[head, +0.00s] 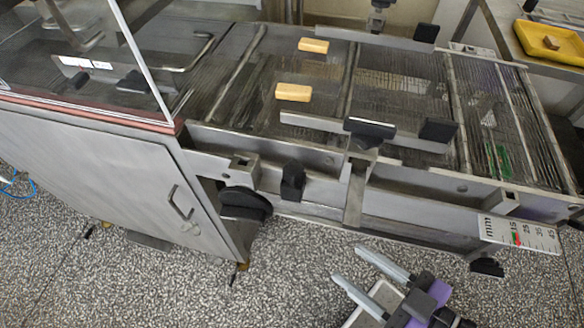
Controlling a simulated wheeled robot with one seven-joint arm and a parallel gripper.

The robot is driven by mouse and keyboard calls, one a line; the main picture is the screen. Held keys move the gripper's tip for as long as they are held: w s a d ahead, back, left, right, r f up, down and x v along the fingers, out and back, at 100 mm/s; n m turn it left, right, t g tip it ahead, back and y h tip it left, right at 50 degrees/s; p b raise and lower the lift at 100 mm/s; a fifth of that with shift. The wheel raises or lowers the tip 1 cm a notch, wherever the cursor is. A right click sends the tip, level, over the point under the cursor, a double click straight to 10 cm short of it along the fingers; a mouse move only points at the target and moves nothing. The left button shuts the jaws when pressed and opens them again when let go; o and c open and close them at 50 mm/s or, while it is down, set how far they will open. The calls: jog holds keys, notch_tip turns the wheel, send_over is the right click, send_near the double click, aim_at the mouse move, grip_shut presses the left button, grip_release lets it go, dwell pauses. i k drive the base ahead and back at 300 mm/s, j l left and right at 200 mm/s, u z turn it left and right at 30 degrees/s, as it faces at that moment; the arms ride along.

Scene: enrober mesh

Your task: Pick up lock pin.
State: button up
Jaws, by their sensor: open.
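I cannot single out the lock pin for certain in the head view. Several black-headed fittings show on the machine: an upright black knob (292,181) on the near side rail, a black pad (370,130) on the front guide bar, and a large dark round handwheel (245,204) below the rail. My gripper (348,264) is at the lower middle, over the speckled floor in front of the machine. Its two grey fingers point up and left, apart, with nothing between them.
The mesh conveyor (400,85) carries two yellow blocks (292,92) (313,45). A steel cabinet (100,180) with a clear hood stands left. A scale plate (518,234) juts out at right. A yellow tray (551,42) is at upper right. Floor left of my gripper is clear.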

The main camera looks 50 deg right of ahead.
aim_at(293, 172)
jog(key=k+l+z, duration=0.25)
jog(key=k, duration=0.25)
jog(key=k+l+z, duration=0.25)
jog(key=k, duration=0.25)
jog(key=k+j, duration=0.05)
jog(key=j, duration=0.05)
